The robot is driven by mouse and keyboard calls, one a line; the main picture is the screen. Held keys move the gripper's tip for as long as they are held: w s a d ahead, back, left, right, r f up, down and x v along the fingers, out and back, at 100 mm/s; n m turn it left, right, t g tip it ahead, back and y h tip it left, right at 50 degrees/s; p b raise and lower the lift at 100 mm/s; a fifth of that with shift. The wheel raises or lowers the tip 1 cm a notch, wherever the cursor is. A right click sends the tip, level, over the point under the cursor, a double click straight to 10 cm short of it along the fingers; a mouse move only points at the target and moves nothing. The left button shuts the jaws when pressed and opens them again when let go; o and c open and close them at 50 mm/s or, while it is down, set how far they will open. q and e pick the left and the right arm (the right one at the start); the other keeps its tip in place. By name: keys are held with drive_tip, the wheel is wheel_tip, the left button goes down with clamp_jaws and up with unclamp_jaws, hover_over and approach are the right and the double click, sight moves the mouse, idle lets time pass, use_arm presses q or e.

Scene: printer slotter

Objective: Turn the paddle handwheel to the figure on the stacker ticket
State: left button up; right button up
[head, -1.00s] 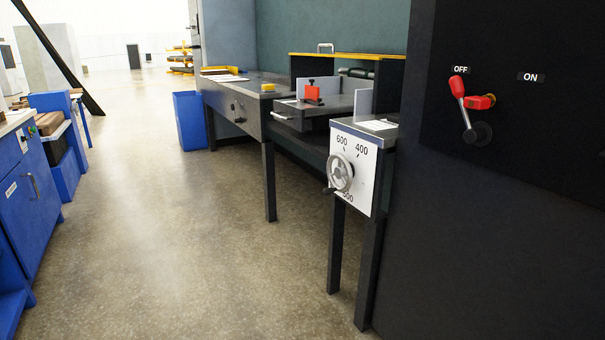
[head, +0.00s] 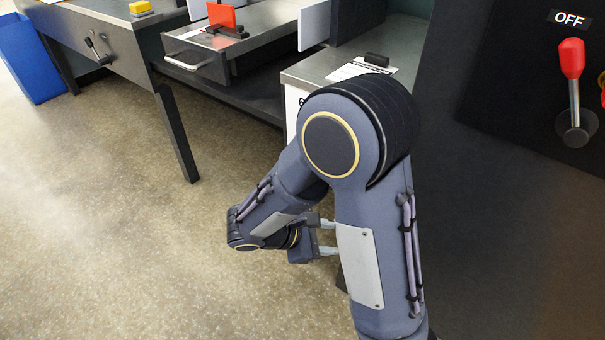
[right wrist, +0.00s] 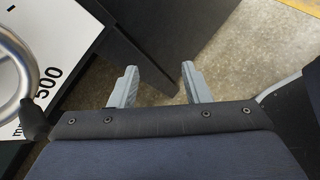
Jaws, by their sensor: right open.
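The paddle handwheel shows in the right wrist view as a curved metal rim (right wrist: 26,65) with a dark handle knob (right wrist: 34,122), cut off by the left edge. Beside it is the white dial plate (right wrist: 75,25) with the figure 500. In the head view my arm hides the wheel and nearly all of the plate. My right gripper (head: 328,237) is open and empty, low in front of the stand; its fingers (right wrist: 158,78) are apart from the wheel, to its right. A paper sheet (head: 352,70) lies on the stand top, its print unreadable. My left gripper is out of view.
A dark panel with a red-handled lever (head: 571,75) marked OFF stands at the right. A table (head: 120,40) and a tray with a red block (head: 221,16) are at the back left. A blue bin (head: 28,60) stands far left. The floor at left is clear.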

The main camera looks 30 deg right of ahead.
drive_tip(key=w+a+r+n+t+h+p, duration=0.1)
drive_tip(key=w+a+r+n+t+h, duration=0.15)
drive_tip(key=w+n+t, duration=0.2)
drive_tip(key=w+a+r+n+t+h+p, duration=0.1)
drive_tip(key=w+a+r+n+t+h, duration=0.15)
drive_tip(key=w+n+t+h, duration=0.2)
use_arm(q)
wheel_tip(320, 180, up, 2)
drive_tip(key=shift+b, duration=0.5)
use_arm(e)
drive_tip(key=shift+m+g+y, duration=0.3)
drive_tip(key=shift+m+y, duration=0.1)
drive_tip(key=shift+m, duration=0.1)
drive_tip(key=x, duration=0.4)
drive_tip(key=f+x, duration=0.1)
drive_tip(key=x, duration=0.2)
drive_tip(key=shift+w, duration=0.45)
drive_tip(key=shift+a, duration=0.1)
clamp_jaws()
